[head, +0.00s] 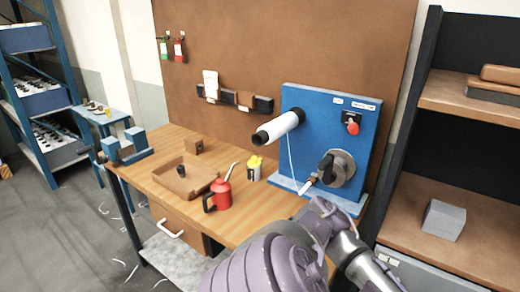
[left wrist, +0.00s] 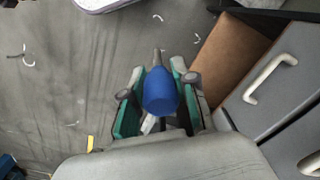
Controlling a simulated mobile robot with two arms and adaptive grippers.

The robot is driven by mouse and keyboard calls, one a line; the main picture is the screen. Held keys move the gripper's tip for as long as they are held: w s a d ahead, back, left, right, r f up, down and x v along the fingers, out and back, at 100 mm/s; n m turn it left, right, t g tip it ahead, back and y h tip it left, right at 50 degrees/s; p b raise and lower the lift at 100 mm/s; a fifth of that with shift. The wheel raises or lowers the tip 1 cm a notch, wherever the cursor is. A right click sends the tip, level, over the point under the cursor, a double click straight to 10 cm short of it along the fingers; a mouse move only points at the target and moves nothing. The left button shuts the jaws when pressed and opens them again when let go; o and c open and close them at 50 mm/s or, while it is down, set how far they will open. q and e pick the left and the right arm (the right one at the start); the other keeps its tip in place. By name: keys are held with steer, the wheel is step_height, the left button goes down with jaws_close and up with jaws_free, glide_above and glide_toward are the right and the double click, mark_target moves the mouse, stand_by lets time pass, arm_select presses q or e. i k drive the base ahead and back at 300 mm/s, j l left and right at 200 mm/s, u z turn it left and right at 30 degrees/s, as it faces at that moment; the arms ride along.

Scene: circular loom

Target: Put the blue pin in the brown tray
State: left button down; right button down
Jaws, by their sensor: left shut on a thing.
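The blue pin (left wrist: 160,92) is held between the green-padded fingers of my left gripper (left wrist: 158,108) in the left wrist view. Its rounded blue end faces the camera, and a grey tip shows beyond it. The floor is behind it. The brown tray (head: 160,180) lies on the wooden workbench in the head view, left of the red can. A small dark object (head: 181,171) is in the tray. Neither my left gripper nor the blue pin shows in the head view. My right gripper is not in view.
On the bench (head: 232,228) stand a red can (head: 219,194), a yellow-topped container (head: 254,170), a wooden block (head: 194,144), a blue fixture (head: 127,146) and a blue machine panel (head: 325,135) with a white roll. Drawer fronts (left wrist: 270,85) with pale handles are right of my left gripper.

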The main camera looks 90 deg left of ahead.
mark_target(209, 185)
steer(key=k+j+u, duration=0.1)
steer(key=k+j, duration=0.3)
steer(key=k+j+u, duration=0.1)
steer(key=k+j, duration=0.25)
steer(key=k+j+u, duration=0.15)
steer(key=k+j, duration=0.2)
steer(key=j, duration=0.15)
steer(key=k+j+u, duration=0.1)
steer(key=k+j, duration=0.25)
steer(key=j, duration=0.15)
